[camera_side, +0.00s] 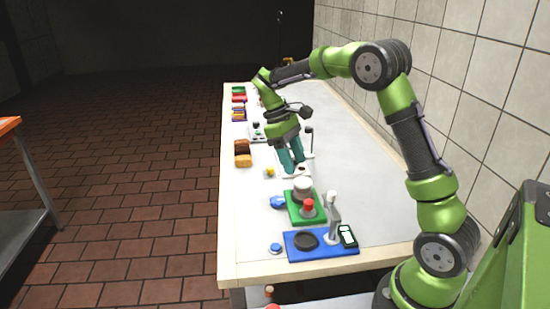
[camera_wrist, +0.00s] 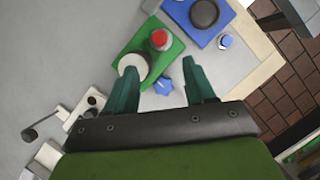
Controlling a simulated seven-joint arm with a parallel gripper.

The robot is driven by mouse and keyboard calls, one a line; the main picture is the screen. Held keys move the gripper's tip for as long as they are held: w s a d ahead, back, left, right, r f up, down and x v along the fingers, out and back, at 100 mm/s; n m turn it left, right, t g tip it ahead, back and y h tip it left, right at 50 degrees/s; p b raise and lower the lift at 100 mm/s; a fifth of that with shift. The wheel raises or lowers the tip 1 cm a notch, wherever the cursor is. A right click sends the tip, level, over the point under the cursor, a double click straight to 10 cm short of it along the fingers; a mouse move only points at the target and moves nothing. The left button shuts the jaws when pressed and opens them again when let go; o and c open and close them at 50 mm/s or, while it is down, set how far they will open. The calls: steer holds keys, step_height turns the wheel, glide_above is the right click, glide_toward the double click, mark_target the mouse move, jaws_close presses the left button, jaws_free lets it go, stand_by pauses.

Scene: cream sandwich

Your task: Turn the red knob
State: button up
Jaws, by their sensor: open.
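The red knob (camera_side: 308,206) stands upright on a green base plate (camera_side: 292,213) on the near half of the table. In the wrist view the red knob (camera_wrist: 160,39) is at the top centre, on the green plate (camera_wrist: 175,50). A white round cup-like part (camera_side: 303,187) stands on the same plate; it also shows in the wrist view (camera_wrist: 134,64). My gripper (camera_side: 292,168) is open and empty, above the table and farther back than the green plate. In the wrist view its two teal fingers (camera_wrist: 160,85) are spread below the knob, apart from it.
A blue plate (camera_side: 318,252) with a black disc, a lever and a small display lies nearer the front edge. Blue pieces (camera_side: 278,202) and (camera_side: 275,248) lie to the left. Bread-like blocks (camera_side: 243,153) lie along the left edge. The right side of the table is clear.

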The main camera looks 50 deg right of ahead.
mark_target(308, 202)
steer(key=v, duration=0.5)
steer(key=s+n+t, duration=0.4)
steer(key=s+n, duration=0.2)
steer(key=s, duration=0.1)
steer(key=shift+y, duration=0.3)
steer(key=f, duration=1)
steer(key=d+f, duration=0.1)
steer(key=f, duration=0.5)
steer(key=shift+w, duration=0.1)
steer(key=shift+r, duration=0.1)
jaws_close()
